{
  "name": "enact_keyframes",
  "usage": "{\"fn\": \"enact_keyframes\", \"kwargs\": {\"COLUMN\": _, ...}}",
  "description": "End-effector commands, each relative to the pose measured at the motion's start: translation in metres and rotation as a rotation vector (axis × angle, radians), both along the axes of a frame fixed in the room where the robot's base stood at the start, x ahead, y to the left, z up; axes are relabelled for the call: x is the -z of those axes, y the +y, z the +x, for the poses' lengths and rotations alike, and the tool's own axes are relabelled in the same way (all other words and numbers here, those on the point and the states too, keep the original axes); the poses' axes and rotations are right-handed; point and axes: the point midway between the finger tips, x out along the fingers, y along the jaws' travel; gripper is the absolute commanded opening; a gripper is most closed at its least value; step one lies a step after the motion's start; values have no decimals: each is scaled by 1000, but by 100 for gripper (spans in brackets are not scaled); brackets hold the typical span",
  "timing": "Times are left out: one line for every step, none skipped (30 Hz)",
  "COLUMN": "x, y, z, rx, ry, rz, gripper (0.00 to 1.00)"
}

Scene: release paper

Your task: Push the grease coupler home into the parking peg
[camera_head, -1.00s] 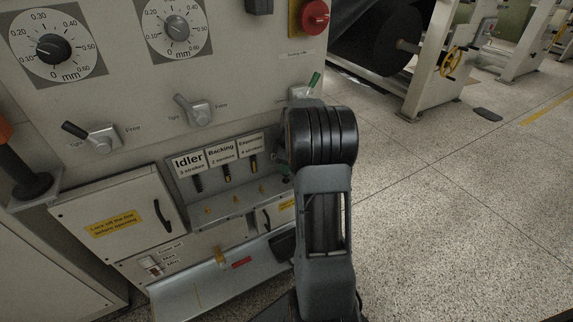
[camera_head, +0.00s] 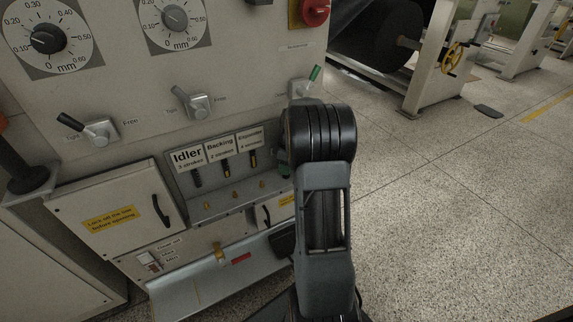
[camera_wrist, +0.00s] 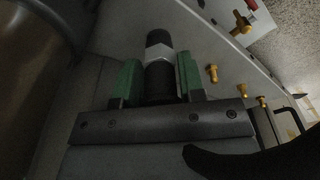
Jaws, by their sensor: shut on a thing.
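In the wrist view my gripper (camera_wrist: 157,84) is shut on the grease coupler (camera_wrist: 159,50), a dark cylinder with a silver hex collar between two green finger pads. The coupler's free end points toward the top of the picture and touches nothing that I can see. A brass peg (camera_wrist: 242,22) stands to its upper right, apart from it, near a red label. What looks like the same peg (camera_head: 219,252) shows on the lower ledge in the head view; I cannot confirm it is the parking peg. In the head view my arm hides the coupler and most of the gripper.
Several small brass fittings, one (camera_head: 235,194) under the Backing label, line the recess shelf. A red label (camera_head: 241,259) lies beside the peg. A cabinet door (camera_head: 85,200) is left of the recess. Open floor (camera_head: 450,220) lies to the right.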

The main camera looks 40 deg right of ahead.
Motion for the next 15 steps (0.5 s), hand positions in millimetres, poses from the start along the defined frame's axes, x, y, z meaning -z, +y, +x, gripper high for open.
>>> {"fn": "enact_keyframes", "kwargs": {"x": 2, "y": 0, "z": 0, "rx": 0, "ry": 0, "rz": 0, "gripper": 5}}
{"fn": "enact_keyframes", "kwargs": {"x": 3, "y": 0, "z": 0, "rx": 0, "ry": 0, "rz": 0, "gripper": 5}}
{"fn": "enact_keyframes", "kwargs": {"x": 4, "y": 0, "z": 0, "rx": 0, "ry": 0, "rz": 0, "gripper": 5}}
{"fn": "enact_keyframes", "kwargs": {"x": 4, "y": 0, "z": 0, "rx": 0, "ry": 0, "rz": 0, "gripper": 5}}
{"fn": "enact_keyframes", "kwargs": {"x": 5, "y": 0, "z": 0, "rx": 0, "ry": 0, "rz": 0, "gripper": 5}}
{"fn": "enact_keyframes", "kwargs": {"x": 6, "y": 0, "z": 0, "rx": 0, "ry": 0, "rz": 0, "gripper": 5}}
{"fn": "enact_keyframes", "kwargs": {"x": 7, "y": 0, "z": 0, "rx": 0, "ry": 0, "rz": 0, "gripper": 5}}
{"fn": "enact_keyframes", "kwargs": {"x": 8, "y": 0, "z": 0, "rx": 0, "ry": 0, "rz": 0, "gripper": 5}}
{"fn": "enact_keyframes", "kwargs": {"x": 9, "y": 0, "z": 0, "rx": 0, "ry": 0, "rz": 0, "gripper": 5}}
{"fn": "enact_keyframes", "kwargs": {"x": 9, "y": 0, "z": 0, "rx": 0, "ry": 0, "rz": 0, "gripper": 5}}
{"fn": "enact_keyframes", "kwargs": {"x": 10, "y": 0, "z": 0, "rx": 0, "ry": 0, "rz": 0, "gripper": 5}}
{"fn": "enact_keyframes", "kwargs": {"x": 11, "y": 0, "z": 0, "rx": 0, "ry": 0, "rz": 0, "gripper": 5}}
{"fn": "enact_keyframes", "kwargs": {"x": 12, "y": 0, "z": 0, "rx": 0, "ry": 0, "rz": 0, "gripper": 5}}
{"fn": "enact_keyframes", "kwargs": {"x": 11, "y": 0, "z": 0, "rx": 0, "ry": 0, "rz": 0, "gripper": 37}}
{"fn": "enact_keyframes", "kwargs": {"x": 11, "y": 0, "z": 0, "rx": 0, "ry": -1, "rz": -1, "gripper": 41}}
